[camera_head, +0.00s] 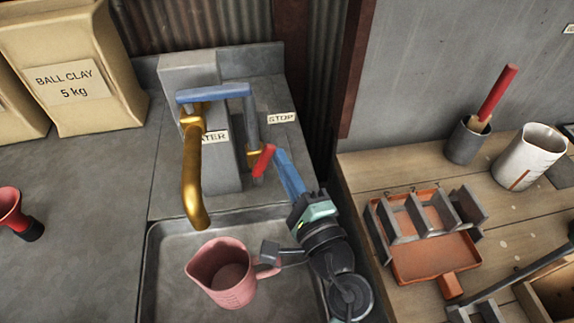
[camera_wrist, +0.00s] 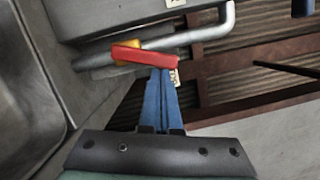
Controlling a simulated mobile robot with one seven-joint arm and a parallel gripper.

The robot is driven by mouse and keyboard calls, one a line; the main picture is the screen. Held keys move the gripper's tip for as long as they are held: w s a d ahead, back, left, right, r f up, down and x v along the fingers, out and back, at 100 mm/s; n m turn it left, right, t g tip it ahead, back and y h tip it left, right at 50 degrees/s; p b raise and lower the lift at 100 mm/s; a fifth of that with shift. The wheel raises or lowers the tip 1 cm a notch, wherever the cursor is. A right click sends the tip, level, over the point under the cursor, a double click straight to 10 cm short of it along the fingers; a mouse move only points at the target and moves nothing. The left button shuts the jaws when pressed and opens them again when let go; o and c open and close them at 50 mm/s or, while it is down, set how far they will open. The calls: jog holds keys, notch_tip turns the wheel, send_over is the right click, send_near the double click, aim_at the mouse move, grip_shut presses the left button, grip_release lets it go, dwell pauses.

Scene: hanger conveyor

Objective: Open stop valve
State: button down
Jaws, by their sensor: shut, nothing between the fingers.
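The stop valve's red lever (camera_head: 264,160) sits on a brass body (camera_head: 253,153) on the grey pipe (camera_head: 250,115), left of the STOP label (camera_head: 282,118). In the wrist view the red lever (camera_wrist: 145,55) lies across the pipe (camera_wrist: 190,45), slightly tilted along it, with a little brass showing behind. My gripper (camera_head: 279,153) is shut and empty, its blue fingers just right of the lever. In the wrist view my gripper's fingertips (camera_wrist: 163,72) are at the lever's lower edge, near its right end. I cannot tell whether they touch it.
A brass spout (camera_head: 194,175) with a blue lever (camera_head: 212,93) stands left of the valve. A pink jug (camera_head: 225,275) is in the sink (camera_head: 165,250) below. A wooden bench (camera_head: 375,160) with an orange tray (camera_head: 425,258) is at right. A dark post (camera_head: 355,60) stands behind.

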jog(key=shift+a+r, duration=0.4)
jog(key=shift+a, duration=0.1)
jog(key=shift+s+a, duration=0.1)
dwell(0.6)
